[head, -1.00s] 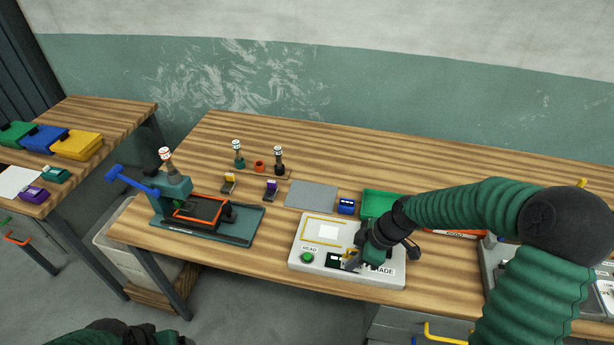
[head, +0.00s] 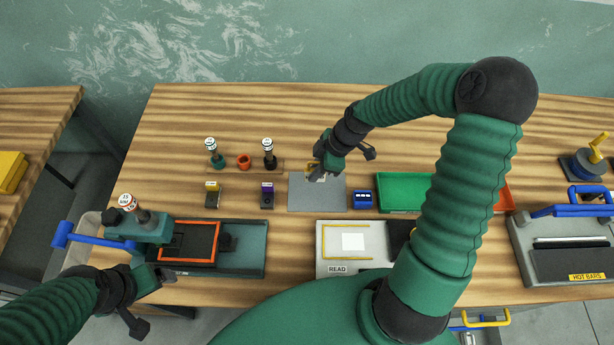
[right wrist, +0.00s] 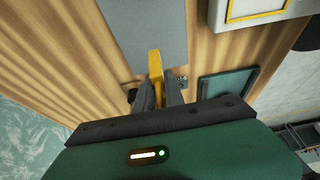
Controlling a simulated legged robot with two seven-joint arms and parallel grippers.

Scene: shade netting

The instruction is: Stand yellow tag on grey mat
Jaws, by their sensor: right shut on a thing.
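The grey mat (head: 317,193) lies flat on the wooden bench; it also shows in the right wrist view (right wrist: 150,22). My right gripper (head: 314,174) is over the mat's back part. In the right wrist view its fingers (right wrist: 158,95) are shut on the yellow tag (right wrist: 155,64), whose long yellow face reaches over the mat. Whether the tag's lower end touches the mat cannot be told. My left gripper (head: 163,276) is at the front left by the press; its jaws are too small to judge.
A blue block (head: 362,199) and a green tray (head: 404,180) stand right of the mat. The white reader (head: 350,260) is in front, the press (head: 240,245) at front left.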

